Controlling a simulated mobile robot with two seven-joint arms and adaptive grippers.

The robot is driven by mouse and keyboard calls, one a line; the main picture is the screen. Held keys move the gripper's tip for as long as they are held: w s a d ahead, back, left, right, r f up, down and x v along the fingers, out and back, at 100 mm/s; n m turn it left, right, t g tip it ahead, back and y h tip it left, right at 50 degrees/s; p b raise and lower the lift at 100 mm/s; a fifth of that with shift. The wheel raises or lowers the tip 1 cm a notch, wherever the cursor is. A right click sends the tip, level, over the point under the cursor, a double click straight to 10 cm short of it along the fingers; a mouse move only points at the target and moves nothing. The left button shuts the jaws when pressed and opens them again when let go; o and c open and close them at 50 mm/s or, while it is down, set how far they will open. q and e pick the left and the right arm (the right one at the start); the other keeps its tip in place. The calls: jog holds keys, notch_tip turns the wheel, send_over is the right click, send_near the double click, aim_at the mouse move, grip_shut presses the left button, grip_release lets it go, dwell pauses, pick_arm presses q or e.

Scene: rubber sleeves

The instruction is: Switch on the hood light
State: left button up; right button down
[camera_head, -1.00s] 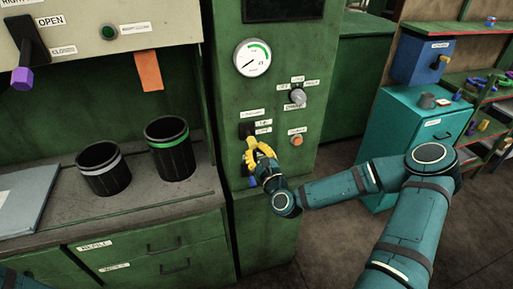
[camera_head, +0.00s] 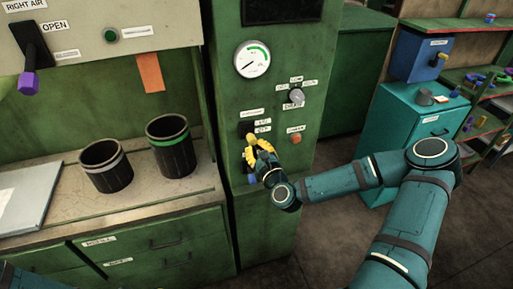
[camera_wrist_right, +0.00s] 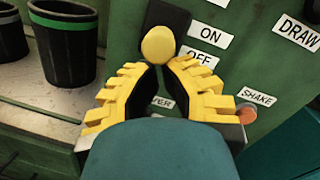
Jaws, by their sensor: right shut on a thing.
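The switch with a yellow knob (camera_head: 251,136) sits on the green panel (camera_head: 225,110), on a black base beside ON and OFF labels. The knob (camera_wrist_right: 159,44) also shows in the right wrist view, level with the ON label. My right gripper (camera_head: 254,141) has its yellow fingers closed around the lower part of the knob; in the wrist view the fingertips (camera_wrist_right: 161,64) meet it from below. The hood (camera_head: 120,20) is the cream housing at the upper left, and the worktop (camera_head: 75,215) under it is brightly lit.
A gauge (camera_head: 252,59), a grey rotary knob (camera_head: 296,96) and an orange button (camera_head: 296,138) share the panel. Two black cups (camera_head: 106,170) (camera_head: 171,150) stand on the worktop to the left. A purple-tipped lever (camera_head: 29,83) hangs at the far left.

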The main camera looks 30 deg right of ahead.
pick_arm(q)
jog(key=shift+s+a+r+p, duration=0.15)
jog(key=shift+r+p, duration=0.15)
jog(key=shift+r, duration=0.15)
pick_arm(e)
jog(key=shift+s+r, duration=0.1)
jog(key=shift+r, duration=0.35)
dwell(0.4)
